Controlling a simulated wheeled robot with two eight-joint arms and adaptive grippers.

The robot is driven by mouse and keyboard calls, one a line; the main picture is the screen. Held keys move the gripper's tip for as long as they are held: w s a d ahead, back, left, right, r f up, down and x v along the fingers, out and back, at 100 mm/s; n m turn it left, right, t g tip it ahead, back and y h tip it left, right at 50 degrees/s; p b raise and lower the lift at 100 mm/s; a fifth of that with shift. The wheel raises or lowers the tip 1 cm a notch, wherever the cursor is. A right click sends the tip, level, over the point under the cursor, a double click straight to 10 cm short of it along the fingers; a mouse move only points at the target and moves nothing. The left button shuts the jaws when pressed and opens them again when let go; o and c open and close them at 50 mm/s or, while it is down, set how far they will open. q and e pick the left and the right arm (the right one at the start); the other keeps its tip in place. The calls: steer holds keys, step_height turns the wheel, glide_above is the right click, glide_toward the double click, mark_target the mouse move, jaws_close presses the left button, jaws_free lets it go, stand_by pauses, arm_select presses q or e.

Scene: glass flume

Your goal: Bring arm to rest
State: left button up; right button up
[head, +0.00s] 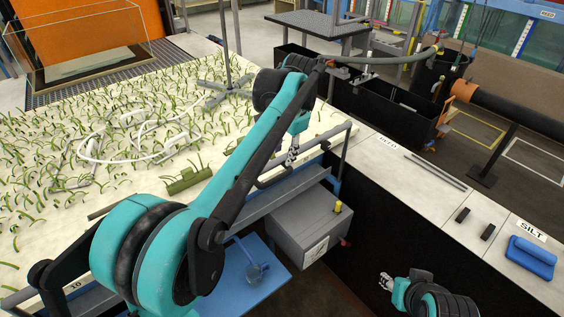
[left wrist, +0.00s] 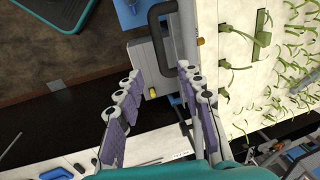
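My left arm reaches from the lower left across the head view, and its small left gripper (head: 292,156) hangs over the near edge of the planted bed (head: 60,130). In the left wrist view the left gripper (left wrist: 158,78) is open, its purple-padded fingers wide apart with nothing held. A dark handle (left wrist: 155,30) and a grey box (left wrist: 148,68) with a yellow knob lie beyond the fingers. My right gripper (head: 386,282) shows small at the bottom of the head view, apart from the counter; its opening is too small to tell.
The grey box (head: 295,226) stands below the bed edge beside a blue platform (head: 235,280). The pale counter (head: 400,165) carries dark rods, two small black blocks and a blue object (head: 531,257). Black bins (head: 385,105) stand behind it.

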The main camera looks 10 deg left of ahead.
arm_select(q)
steer(key=shift+s+d+r, duration=0.1)
steer(key=shift+d+r, duration=0.05)
steer(key=shift+r, duration=0.5)
steer(key=s+a+f+n+t+h+b, duration=0.1)
steer(key=s+a+f+n+t+b, duration=0.2)
steer(key=s+f+b, duration=0.8)
steer(key=s+f+n+t, duration=0.2)
steer(key=s+f+n, duration=0.2)
steer(key=s+f, duration=0.9)
steer(key=shift+s+a+f+n+t+h+b, duration=0.15)
steer(key=shift+s+f+n+t+h+b, duration=0.2)
steer(key=shift+f, duration=0.35)
steer(key=shift+w, duration=0.1)
